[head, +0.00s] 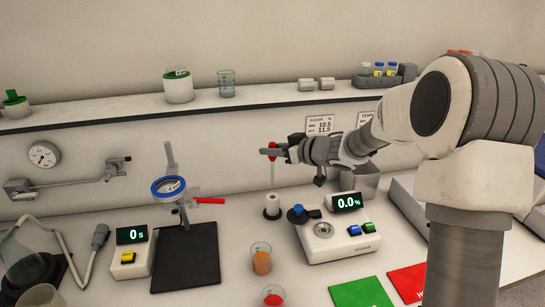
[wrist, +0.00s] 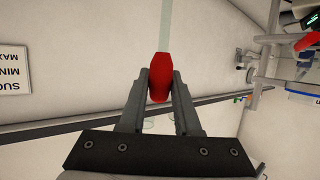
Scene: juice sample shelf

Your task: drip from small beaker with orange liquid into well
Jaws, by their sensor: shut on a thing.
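My gripper (head: 268,151) is shut on the red bulb of a dropper (wrist: 160,78). In the head view the dropper's red bulb (head: 273,150) is at the fingers and its thin clear stem hangs down to a white holder (head: 272,207). I cannot tell whether the tip is inside the holder or just above it. The small beaker with orange liquid (head: 261,261) stands on the bench in front of the holder. The well (head: 323,230) is a round metal recess on the white meter (head: 345,246), whose display reads 0.0%. A blue-knobbed lid (head: 298,211) stands open beside the well.
A beaker with red liquid (head: 273,297) stands near the front edge of the view. Green (head: 361,293) and red (head: 408,282) mats lie at right. A timer (head: 131,256) and a stand on a black plate (head: 186,258) are at left. A shelf (head: 130,112) runs behind.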

